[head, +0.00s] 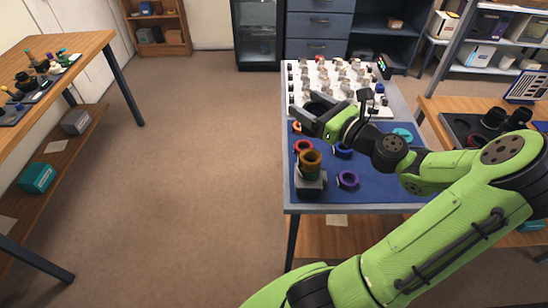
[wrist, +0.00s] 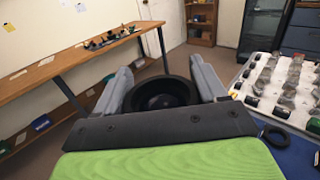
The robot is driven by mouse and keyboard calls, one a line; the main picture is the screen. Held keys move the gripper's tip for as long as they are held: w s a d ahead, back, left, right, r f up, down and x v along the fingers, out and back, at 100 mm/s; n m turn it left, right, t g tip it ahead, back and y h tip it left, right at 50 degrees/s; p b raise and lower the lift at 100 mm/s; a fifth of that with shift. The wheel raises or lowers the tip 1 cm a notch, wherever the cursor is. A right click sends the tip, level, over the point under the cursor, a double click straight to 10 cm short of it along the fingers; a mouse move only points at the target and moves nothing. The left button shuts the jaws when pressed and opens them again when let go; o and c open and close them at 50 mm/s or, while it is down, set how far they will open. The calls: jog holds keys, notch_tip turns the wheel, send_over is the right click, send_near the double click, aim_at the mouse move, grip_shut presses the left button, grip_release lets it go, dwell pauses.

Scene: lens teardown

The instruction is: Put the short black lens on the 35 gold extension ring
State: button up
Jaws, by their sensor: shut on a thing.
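My gripper (head: 312,108) is shut on the short black lens (head: 319,105), a dark round piece held above the blue mat. In the wrist view the lens (wrist: 162,92) sits between the two grey fingers (wrist: 160,85), with its wide round opening showing. The "35" marking is too small to read.
A white board (head: 343,78) with several small parts lies behind. A side table (head: 85,45) stands left across open floor.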

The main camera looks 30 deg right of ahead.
jog(key=f+b, duration=0.2)
jog(key=f, duration=0.1)
jog(key=f+b, duration=0.1)
jog(key=f, duration=0.3)
jog(key=f+b, duration=0.2)
jog(key=f, duration=0.1)
jog(key=shift+d+f+b, duration=0.15)
jog(key=shift+d+b, duration=0.1)
jog(key=shift+b, duration=0.1)
jog(key=shift+r, duration=0.2)
jog(key=shift+f, duration=0.15)
jog(key=o, duration=1.2)
jog(key=s+p, duration=0.1)
jog(key=s, duration=0.3)
jog(key=s+d+p, duration=0.1)
jog(key=s, duration=0.3)
jog(key=s+d+p, duration=0.1)
jog(key=s, duration=0.3)
